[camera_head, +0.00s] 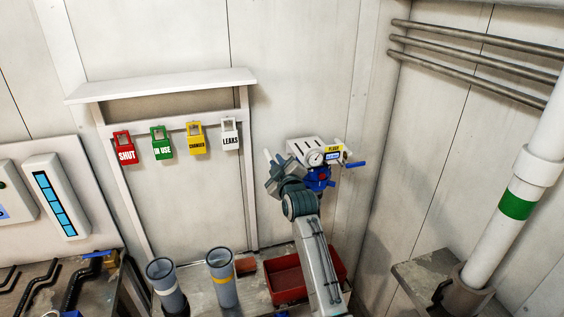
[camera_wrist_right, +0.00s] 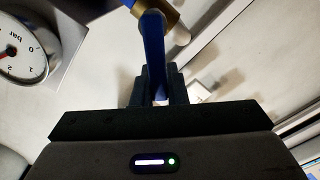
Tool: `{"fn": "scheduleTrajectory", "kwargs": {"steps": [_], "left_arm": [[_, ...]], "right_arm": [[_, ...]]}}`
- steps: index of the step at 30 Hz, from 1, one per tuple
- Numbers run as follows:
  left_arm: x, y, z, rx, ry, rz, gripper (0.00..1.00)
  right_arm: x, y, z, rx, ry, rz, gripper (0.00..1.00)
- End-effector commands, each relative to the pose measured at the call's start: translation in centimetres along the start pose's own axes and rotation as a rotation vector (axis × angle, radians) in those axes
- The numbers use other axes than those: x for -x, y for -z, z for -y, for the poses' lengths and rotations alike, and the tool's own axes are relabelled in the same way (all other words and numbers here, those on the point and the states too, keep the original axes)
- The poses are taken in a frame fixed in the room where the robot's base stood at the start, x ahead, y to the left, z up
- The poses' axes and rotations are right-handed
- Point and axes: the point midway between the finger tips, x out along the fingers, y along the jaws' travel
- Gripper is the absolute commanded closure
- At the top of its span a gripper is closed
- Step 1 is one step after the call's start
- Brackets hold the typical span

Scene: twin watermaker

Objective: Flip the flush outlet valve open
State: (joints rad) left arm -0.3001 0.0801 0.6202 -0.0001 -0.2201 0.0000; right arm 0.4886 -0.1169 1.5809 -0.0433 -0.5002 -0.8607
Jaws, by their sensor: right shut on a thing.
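A white valve panel (camera_head: 303,148) with a round gauge (camera_head: 316,158) and a yellow label that seems to read FLUSH (camera_head: 334,149) is at the wall. A blue lever (camera_head: 355,164) sticks out at its right side. My right gripper (camera_head: 275,172) is at the panel's left side. In the right wrist view, the right gripper (camera_wrist_right: 157,88) is shut on a blue lever (camera_wrist_right: 153,50) that runs up to a brass fitting (camera_wrist_right: 158,10). The gauge also shows there at the left (camera_wrist_right: 22,48). In the head view the gripper hides the held lever. My left gripper is out of view.
A red bin (camera_head: 287,280) and two grey cups (camera_head: 221,278) stand below on the bench. Red, green, yellow and white tags (camera_head: 231,135) hang from a rail under a shelf (camera_head: 160,85). A white pipe with a green band (camera_head: 517,204) stands at the right.

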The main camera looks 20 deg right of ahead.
Motion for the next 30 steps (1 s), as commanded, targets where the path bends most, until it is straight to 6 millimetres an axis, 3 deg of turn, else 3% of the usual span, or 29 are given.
{"fn": "scheduleTrajectory", "kwargs": {"steps": [18, 30], "left_arm": [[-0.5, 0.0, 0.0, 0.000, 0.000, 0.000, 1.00], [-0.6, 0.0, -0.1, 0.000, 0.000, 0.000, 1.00]], "right_arm": [[0.0, -0.9, 3.1, 0.556, 0.002, 0.001, 1.00], [0.0, -1.6, 3.9, 0.755, 0.001, 0.000, 1.00]]}}
